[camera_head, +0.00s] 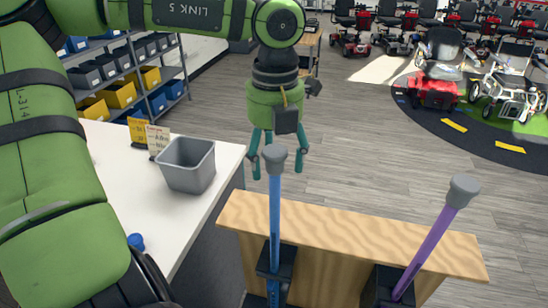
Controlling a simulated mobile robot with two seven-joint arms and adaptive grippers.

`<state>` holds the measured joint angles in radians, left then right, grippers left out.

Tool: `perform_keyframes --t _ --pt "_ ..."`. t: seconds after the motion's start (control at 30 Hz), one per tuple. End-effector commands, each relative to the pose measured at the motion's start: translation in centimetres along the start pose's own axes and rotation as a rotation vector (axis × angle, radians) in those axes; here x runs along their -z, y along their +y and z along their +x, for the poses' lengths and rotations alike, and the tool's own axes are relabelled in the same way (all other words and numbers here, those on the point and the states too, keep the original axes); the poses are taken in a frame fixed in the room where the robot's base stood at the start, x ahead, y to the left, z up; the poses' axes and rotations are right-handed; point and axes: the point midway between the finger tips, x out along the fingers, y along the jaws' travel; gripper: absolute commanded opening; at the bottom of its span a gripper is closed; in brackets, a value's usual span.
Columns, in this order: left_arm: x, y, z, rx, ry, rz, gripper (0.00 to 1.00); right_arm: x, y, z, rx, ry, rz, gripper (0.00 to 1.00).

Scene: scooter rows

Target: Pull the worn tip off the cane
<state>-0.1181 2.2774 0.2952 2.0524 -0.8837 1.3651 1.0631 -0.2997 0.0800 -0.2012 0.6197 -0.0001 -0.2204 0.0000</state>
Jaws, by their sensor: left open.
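A blue cane (275,215) stands upright, with a grey tip (276,157) at its top end. Its lower part sits in a black holder (272,262) at the wooden stand (330,222). A purple cane (432,238) leans to the right in a second black holder (390,285), also with a grey tip (463,188) on top. I cannot tell which tip is worn. My left gripper (278,168) points down, open and empty, its teal fingers either side of the blue cane's tip in the picture. The tip partly covers the gap between them; no contact is clear. My right gripper is not in view.
A white table (130,185) at left carries a grey bin (188,165), two small cards (148,136) and a small blue object (136,241). Shelves with bins (120,95) stand behind. Scooters (433,88) are parked at the back right. Floor beyond the stand is clear.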

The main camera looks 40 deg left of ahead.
Motion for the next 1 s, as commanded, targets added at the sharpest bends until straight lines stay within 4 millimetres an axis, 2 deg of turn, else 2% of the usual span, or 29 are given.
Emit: perform_keyframes --t 0.83,0.97,1.0 --pt "0.01 -0.03 0.0 0.0 0.0 0.0 0.68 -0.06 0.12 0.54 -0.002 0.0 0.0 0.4" --pt "0.01 -0.03 0.0 0.0 0.0 0.0 0.16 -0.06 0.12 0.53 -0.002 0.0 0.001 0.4" --pt "0.01 -0.02 0.01 0.0 0.0 0.0 0.0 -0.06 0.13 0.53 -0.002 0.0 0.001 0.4"
